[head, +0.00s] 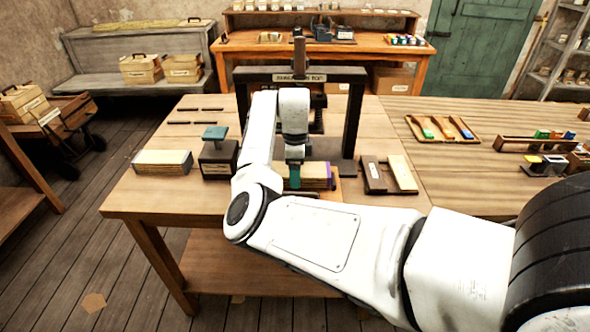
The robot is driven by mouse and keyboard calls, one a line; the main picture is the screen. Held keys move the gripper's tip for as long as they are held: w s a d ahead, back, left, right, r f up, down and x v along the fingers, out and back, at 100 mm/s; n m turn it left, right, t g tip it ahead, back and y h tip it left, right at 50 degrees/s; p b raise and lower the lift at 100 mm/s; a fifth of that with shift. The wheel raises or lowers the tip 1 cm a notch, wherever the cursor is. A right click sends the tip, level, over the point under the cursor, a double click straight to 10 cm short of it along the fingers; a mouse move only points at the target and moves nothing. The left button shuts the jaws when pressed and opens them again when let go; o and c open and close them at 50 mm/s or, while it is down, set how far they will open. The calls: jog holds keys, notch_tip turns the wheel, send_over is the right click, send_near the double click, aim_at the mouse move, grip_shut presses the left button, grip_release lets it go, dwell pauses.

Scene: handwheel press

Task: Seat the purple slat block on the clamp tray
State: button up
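The purple slat block (316,175), a stack of tan layers with a purple right end, is at the front of the black press frame on the table. A strip of pale wood (341,190), perhaps the clamp tray, shows at its right and below it. I cannot tell whether the block rests on this wood or is held above it. My gripper (295,180) points down at the block's left part, with a green part showing in front of it. My arm hides the block's left end, and the finger gap is not clear.
The black press frame (354,125) stands over the work area. A pale slat stack (162,162) and a dark box with a teal top (215,133) are at left. A dark board (373,175) and a pale board (402,173) lie at right. The table's front left is clear.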

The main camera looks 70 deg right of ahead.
jog(key=shift+f+b, duration=0.4)
jog(key=shift+f, duration=0.4)
jog(key=o, duration=1.1)
jog(key=shift+o, duration=0.2)
notch_tip(320, 180, up, 11)
jog(key=shift+f+b, duration=0.1)
jog(key=shift+b, duration=0.4)
